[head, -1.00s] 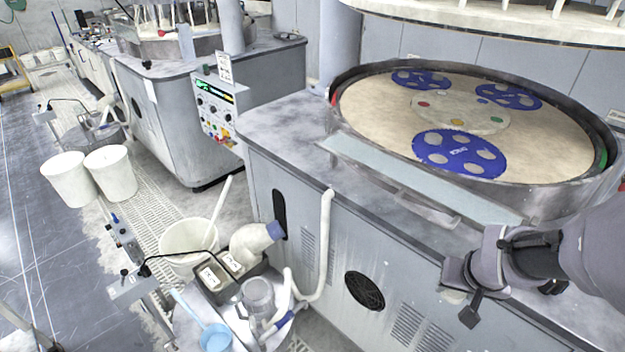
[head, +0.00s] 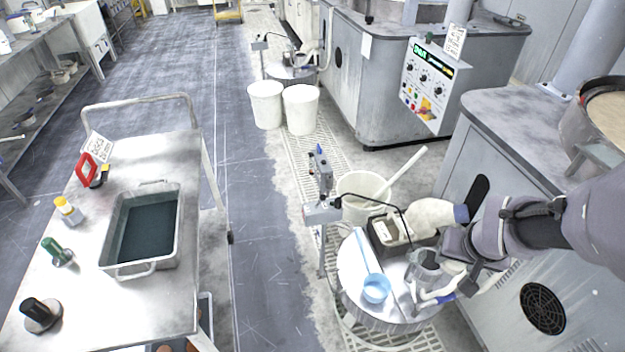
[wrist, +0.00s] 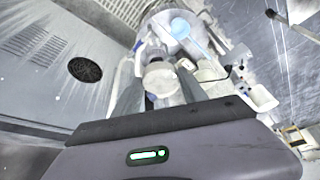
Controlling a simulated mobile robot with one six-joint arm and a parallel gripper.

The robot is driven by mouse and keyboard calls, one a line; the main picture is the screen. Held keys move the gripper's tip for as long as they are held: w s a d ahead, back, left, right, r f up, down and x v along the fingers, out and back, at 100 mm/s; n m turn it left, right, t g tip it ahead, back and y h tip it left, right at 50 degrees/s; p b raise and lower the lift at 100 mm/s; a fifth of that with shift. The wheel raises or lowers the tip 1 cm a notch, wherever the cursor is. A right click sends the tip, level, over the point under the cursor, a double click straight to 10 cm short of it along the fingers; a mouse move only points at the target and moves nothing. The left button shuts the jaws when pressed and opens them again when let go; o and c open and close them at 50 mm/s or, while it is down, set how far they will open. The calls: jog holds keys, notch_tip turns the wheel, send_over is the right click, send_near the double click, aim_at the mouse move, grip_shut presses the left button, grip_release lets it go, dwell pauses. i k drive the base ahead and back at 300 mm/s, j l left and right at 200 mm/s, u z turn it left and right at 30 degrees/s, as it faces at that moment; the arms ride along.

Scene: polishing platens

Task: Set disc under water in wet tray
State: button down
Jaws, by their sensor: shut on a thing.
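The wet tray (head: 172,262) is a metal pan with two handles and dark water in it. It stands on the steel cart at the left of the head view. My gripper (head: 447,262) is at the right, well apart from the tray, in front of the grey machine and over the round stand. No disc shows in the tray, though the water is dark.
The steel cart (head: 150,320) also holds a red-handled tool (head: 88,170), a yellow-capped bottle (head: 68,211), a green-topped item (head: 57,252) and a black-handled stamp (head: 40,315). Open floor lies between cart and stand.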

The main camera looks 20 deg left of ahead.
aim_at(154, 217)
jog(key=j+u, duration=0.4)
jog(key=i+j+u, duration=0.1)
jog(key=j+u, duration=0.25)
jog(key=j, duration=0.15)
jog(key=i+j+u, duration=0.15)
jog(key=j+u, duration=0.25)
jog(key=i+j+u, duration=0.2)
jog(key=j+u, duration=0.2)
